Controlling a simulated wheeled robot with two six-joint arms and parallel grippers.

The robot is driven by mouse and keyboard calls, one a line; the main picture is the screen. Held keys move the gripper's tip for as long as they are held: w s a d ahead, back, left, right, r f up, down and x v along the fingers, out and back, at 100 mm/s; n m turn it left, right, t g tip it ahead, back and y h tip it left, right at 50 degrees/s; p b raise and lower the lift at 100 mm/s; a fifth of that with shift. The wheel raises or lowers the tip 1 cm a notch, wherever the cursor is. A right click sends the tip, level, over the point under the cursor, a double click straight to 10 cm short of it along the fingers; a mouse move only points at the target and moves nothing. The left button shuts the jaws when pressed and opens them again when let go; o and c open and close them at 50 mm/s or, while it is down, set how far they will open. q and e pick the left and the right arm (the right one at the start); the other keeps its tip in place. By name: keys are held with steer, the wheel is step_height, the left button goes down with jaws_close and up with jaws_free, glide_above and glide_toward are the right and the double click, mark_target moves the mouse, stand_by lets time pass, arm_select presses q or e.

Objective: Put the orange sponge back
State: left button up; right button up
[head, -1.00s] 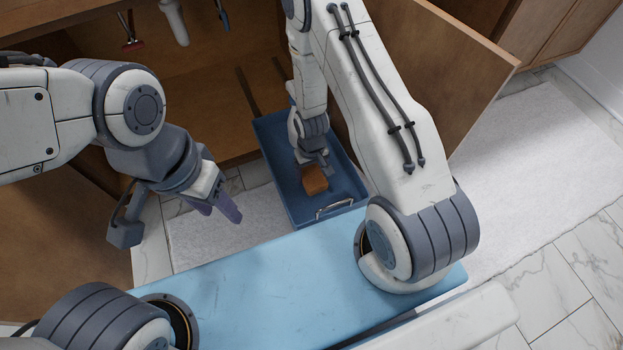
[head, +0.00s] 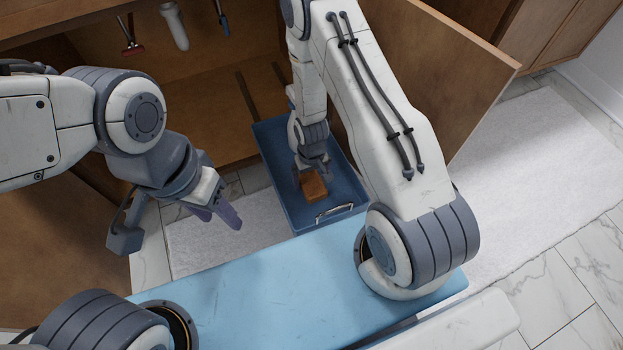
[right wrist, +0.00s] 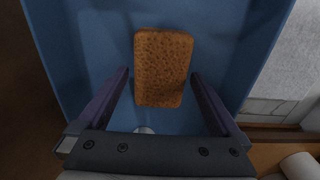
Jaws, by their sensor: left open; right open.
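The orange sponge (head: 314,187) lies inside the blue pull-out drawer (head: 345,190), toward its handle end. It also shows in the right wrist view (right wrist: 163,68), flat on the drawer's blue bottom. My right gripper (head: 314,176) reaches down into the drawer at the sponge. In the right wrist view its open fingers (right wrist: 162,85) stand on either side of the sponge's near part, with a gap on both sides. My left gripper (head: 190,226) is open and empty, left of the drawer above the white mat.
The drawer extends from an open wooden cabinet (head: 200,95). Its open door (head: 440,70) stands right of my right arm. A white mat (head: 535,170) covers the floor. Pipes (head: 174,28) hang inside the cabinet at the top.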

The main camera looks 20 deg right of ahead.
step_height(320, 180, up, 11)
steer(key=p, duration=0.6)
step_height(320, 180, up, 7)
steer(key=n, duration=0.1)
glide_above(311, 181)
steer(key=a, duration=0.4)
steer(key=s+a+r+n, duration=0.25)
steer(key=a+r, duration=0.25)
steer(key=r, duration=0.3)
steer(key=s+a+r+n+y, duration=0.1)
steer(key=s+a+r+n, duration=0.2)
steer(key=s+r, duration=1.1)
steer(key=shift+s+a, duration=0.2)
steer(key=shift+s, duration=0.9)
steer(key=shift+r+n, duration=0.1)
steer(key=shift+n, duration=0.15)
step_height(311, 181, up, 42)
steer(key=p, duration=4.2)
steer(key=shift+r, duration=0.2)
